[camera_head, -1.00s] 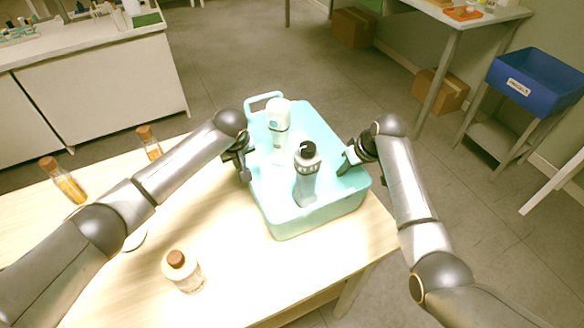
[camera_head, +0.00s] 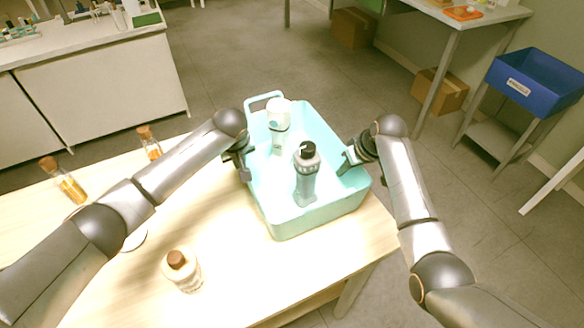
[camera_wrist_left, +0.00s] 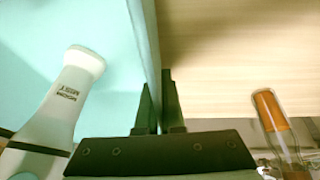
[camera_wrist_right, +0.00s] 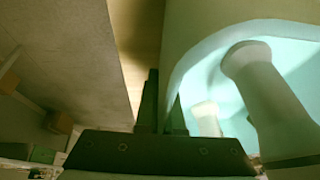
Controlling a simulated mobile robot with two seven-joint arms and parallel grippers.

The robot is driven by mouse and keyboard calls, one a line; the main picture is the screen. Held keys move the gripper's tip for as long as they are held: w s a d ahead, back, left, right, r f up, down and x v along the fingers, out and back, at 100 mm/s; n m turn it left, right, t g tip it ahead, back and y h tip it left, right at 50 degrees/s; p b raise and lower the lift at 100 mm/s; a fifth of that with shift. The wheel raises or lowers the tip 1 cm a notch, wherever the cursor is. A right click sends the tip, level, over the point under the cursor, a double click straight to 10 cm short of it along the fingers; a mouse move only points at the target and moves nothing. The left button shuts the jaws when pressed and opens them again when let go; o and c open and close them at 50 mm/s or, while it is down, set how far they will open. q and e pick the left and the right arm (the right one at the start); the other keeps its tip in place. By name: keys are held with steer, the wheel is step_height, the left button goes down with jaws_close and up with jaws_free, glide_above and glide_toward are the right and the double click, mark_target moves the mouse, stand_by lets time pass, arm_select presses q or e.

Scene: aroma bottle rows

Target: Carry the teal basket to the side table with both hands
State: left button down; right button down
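The teal basket (camera_head: 310,222) sits upright on the front right part of the wooden table. A white bottle (camera_head: 278,116) and a grey bottle with a black cap (camera_head: 306,178) stand inside it. My left gripper (camera_head: 246,168) is at the basket's left wall; in the left wrist view its fingers (camera_wrist_left: 159,105) are close together on either side of the thin wall (camera_wrist_left: 143,35). My right gripper (camera_head: 347,163) is at the right wall; in the right wrist view its fingers (camera_wrist_right: 163,105) are close together with the wall (camera_wrist_right: 180,65) between them. The far fingertips are partly hidden.
The wooden table (camera_head: 225,280) also bears a cork-topped bottle (camera_head: 184,272) and amber vials (camera_head: 66,184) at left. A blue bin (camera_head: 535,82) stands on a rack at right. A white counter (camera_head: 100,85) is behind left. Open grey floor lies beyond the table.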

arm_select(q)
steer(key=shift+r, duration=0.15)
arm_select(e)
steer(key=shift+r, duration=0.15)
